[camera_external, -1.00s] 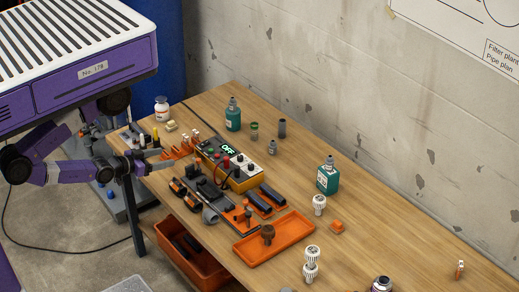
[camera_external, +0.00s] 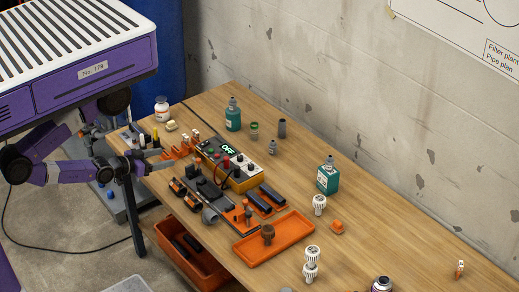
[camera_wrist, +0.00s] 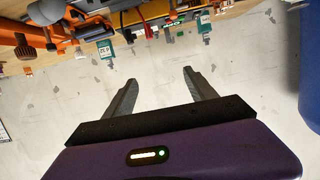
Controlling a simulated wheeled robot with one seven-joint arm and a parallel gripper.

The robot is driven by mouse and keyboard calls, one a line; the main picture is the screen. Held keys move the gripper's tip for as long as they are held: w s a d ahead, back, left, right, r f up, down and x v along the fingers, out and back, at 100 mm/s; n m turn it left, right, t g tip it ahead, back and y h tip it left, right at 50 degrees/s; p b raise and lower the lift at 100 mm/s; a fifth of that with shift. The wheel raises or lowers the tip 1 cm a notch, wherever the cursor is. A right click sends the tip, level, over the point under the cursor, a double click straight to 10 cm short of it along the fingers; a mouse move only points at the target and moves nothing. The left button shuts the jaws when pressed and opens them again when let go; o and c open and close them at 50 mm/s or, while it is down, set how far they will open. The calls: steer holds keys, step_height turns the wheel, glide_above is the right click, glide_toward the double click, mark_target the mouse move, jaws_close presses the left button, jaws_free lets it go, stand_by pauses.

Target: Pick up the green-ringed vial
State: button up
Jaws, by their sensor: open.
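The green-ringed vial (camera_external: 254,131) is a small, upright vessel with a green band. My gripper (camera_external: 151,159) is at the table's left end, beside the orange clips and well away from the vial. In the wrist view my gripper (camera_wrist: 160,90) has its two dark fingers spread, with nothing between them. I cannot make out the vial in the wrist view.
An orange-yellow meter reading OFF (camera_external: 240,175) and orange clips (camera_external: 180,150) lie between my gripper and the vial. Another teal bottle (camera_external: 328,176) and an orange tray (camera_external: 274,240) are farther right. A wall runs behind the table.

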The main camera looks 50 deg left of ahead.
steer(key=shift+c, duration=0.3)
steer(key=shift+c, duration=0.7)
